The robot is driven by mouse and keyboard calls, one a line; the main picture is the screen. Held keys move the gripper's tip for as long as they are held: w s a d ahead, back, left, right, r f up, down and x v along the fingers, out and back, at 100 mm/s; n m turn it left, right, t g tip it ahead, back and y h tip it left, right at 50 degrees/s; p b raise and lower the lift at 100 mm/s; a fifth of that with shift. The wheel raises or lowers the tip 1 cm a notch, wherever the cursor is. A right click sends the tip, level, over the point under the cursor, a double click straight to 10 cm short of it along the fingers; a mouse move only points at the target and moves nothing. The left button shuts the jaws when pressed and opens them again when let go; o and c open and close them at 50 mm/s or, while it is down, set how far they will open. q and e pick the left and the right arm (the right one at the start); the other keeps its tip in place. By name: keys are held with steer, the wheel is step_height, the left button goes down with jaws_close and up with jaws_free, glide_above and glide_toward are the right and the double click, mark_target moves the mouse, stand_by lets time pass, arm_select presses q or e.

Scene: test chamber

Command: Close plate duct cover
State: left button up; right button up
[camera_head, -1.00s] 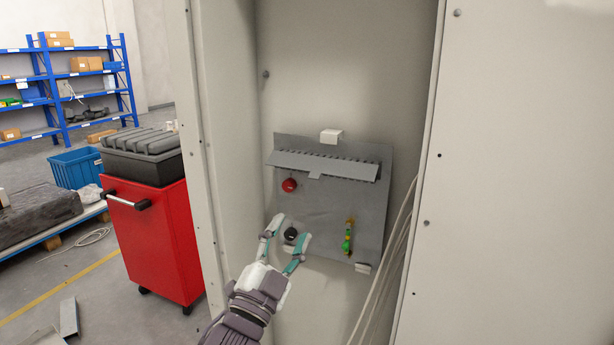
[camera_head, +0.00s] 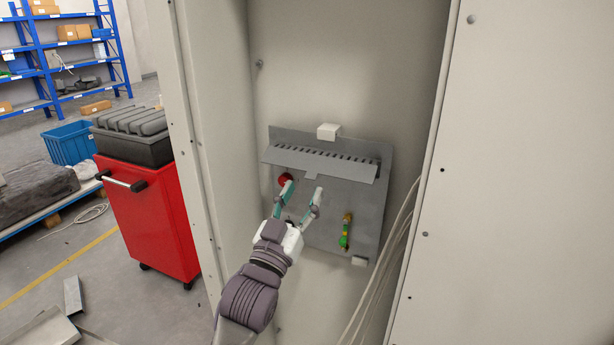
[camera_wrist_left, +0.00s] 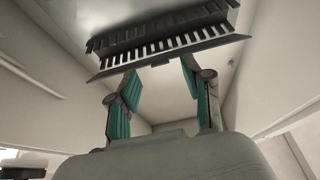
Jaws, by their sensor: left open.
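The grey plate (camera_head: 368,205) stands on the back wall of the cabinet. Near its top runs the slotted duct, with its flat grey cover (camera_head: 325,164) tilted outward and a small tab at its lower edge. The slots show along the cover's upper edge. My left gripper (camera_head: 303,188) is open and empty, below the cover and just under the tab. In the left wrist view the gripper (camera_wrist_left: 158,75) has its two fingers apart beneath the cover (camera_wrist_left: 175,56) and the slotted duct. Whether a finger touches the cover cannot be told. My right gripper is not in view.
A red knob (camera_head: 285,179) sits beside the left finger, partly hidden. A yellow-green part (camera_head: 346,232) is on the plate at right. White cables (camera_head: 388,258) hang along the right side. Cabinet side walls (camera_head: 218,150) bound the space. A red cart (camera_head: 150,220) stands outside.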

mark_target(315, 167)
arm_select(q)
steer(key=shift+x, duration=1.1)
steer(key=shift+w+d+r+p, duration=0.15)
steer(key=shift+w+p, duration=0.15)
steer(key=shift+w, duration=0.05)
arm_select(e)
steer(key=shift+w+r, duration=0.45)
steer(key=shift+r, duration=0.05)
arm_select(q)
steer(key=shift+c, duration=0.2)
